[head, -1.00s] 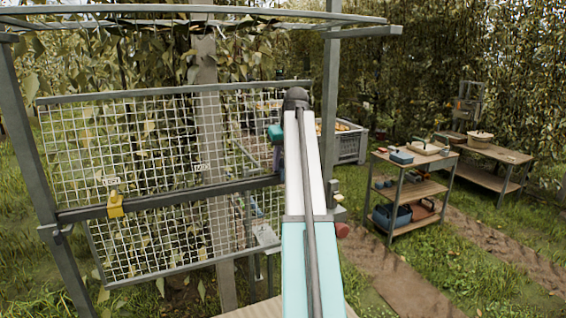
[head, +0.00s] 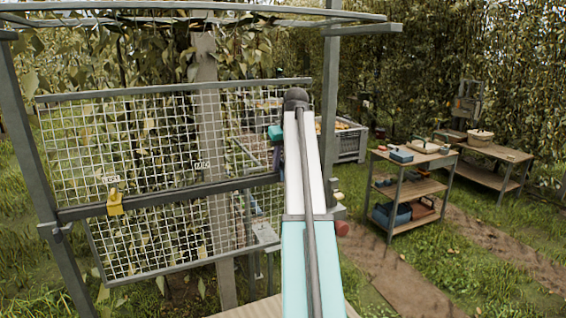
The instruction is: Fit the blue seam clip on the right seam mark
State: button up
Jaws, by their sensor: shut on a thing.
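The mesh panels (head: 130,133) meet at a grey horizontal seam rail (head: 165,195) on the left. A yellow clip (head: 115,204) sits on the rail below a small white label (head: 111,180). A second small label (head: 202,165) is further right, above the rail; I cannot read it clearly. My arm rises through the middle and covers the rail's right end. A teal part of my arm shows left of it. My gripper's jaws are hidden behind the arm. I cannot make out a blue clip or the right seam mark.
A grey crate (head: 349,146) stands behind the arm. A shelf cart (head: 412,189) with a blue box (head: 401,155) on top stands to the right, and a wooden bench (head: 507,154) is behind it. Grass and a dirt path are open at lower right.

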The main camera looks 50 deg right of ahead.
jog(key=shift+f, duration=0.4)
dwell(0.7)
jog(key=o, duration=1.1)
jog(key=b+v, duration=0.5)
jog(key=v, duration=0.9)
jog(key=shift+f, duration=0.1)
